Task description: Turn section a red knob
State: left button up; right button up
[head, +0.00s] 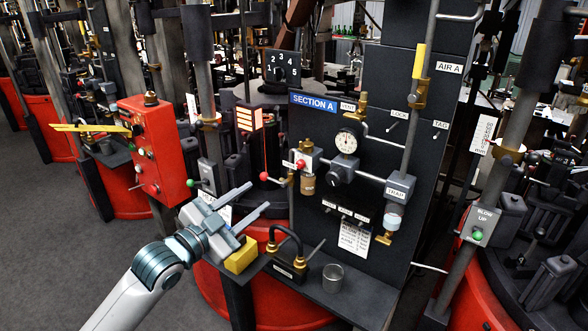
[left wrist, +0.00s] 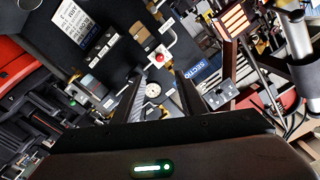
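The dark panel marked SECTION A (head: 314,103) stands in the middle of the head view. A small red knob (head: 301,164) sits on a small fitting on it, left of the round gauge (head: 348,140). A red ball (head: 264,176) on a lever is just left of and below that knob. My left gripper (head: 259,195) is open and empty, pointing at the panel's lower left, apart from the knob. In the left wrist view a round red knob (left wrist: 160,57) shows beyond the open fingers; I cannot tell which red part it is. My right gripper is not seen.
A red control box (head: 150,148) stands left of my left gripper. A yellow block (head: 241,255), a black curved handle (head: 286,240) and a clear cup (head: 332,278) are on the ledge below. Pipes and valves (head: 341,170) crowd the panel's right side. Grey floor is free at the lower left.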

aim_at(298, 166)
pick_arm(q)
jog(key=p+x, duration=0.4)
jog(key=x, duration=1.1)
jog(key=shift+p+x, duration=0.3)
jog(key=shift+x, duration=0.7)
grip_shut()
